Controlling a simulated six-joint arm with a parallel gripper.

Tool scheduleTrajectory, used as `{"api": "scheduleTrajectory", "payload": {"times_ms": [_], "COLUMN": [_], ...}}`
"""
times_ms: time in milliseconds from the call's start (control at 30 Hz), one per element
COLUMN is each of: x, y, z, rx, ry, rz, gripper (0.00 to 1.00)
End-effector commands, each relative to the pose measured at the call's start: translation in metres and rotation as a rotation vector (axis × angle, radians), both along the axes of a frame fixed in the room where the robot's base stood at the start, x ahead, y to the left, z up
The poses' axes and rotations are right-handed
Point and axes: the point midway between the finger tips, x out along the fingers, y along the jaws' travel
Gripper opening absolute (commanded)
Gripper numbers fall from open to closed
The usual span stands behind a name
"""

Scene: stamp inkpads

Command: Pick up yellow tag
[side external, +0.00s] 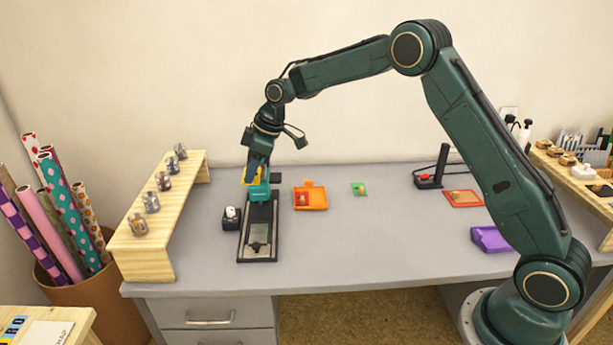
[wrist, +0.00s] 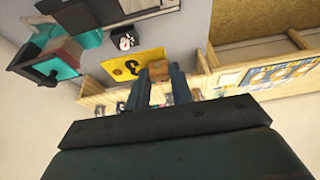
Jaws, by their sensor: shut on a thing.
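The yellow tag (wrist: 124,66), a flat plate with a black mark, shows in the wrist view. A small wooden knob (wrist: 158,71) at its edge sits between the two fingers of my gripper (wrist: 168,75). My gripper is shut on it. In the side view, a yellow part of the tag (side external: 246,178) shows beside my gripper (side external: 256,181), just above the teal head of the black press (side external: 261,194). The gripper hides much of the tag there. I cannot tell whether the tag touches the press.
A small black block with a white top (side external: 231,217) stands left of the press. An orange tag (side external: 316,197), green tag (side external: 359,189), red tag (side external: 467,198) and purple piece (side external: 490,239) lie to the right. A wooden shelf (side external: 150,252) stands left. The front middle desk is clear.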

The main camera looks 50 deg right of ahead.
Motion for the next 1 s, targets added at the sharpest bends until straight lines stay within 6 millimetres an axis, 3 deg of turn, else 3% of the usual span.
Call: {"api": "scheduleTrajectory", "payload": {"times_ms": [733, 867, 1000], "x": [0.0, 0.003, 0.009], "y": [-0.002, -0.01, -0.031], "z": [0.005, 0.005, 0.004], "rx": [0.0, 0.002, 0.008], "ry": [0.001, 0.0, 0.002], "rz": [-0.001, -0.004, -0.007], "gripper": [0.07, 0.07, 0.07]}}
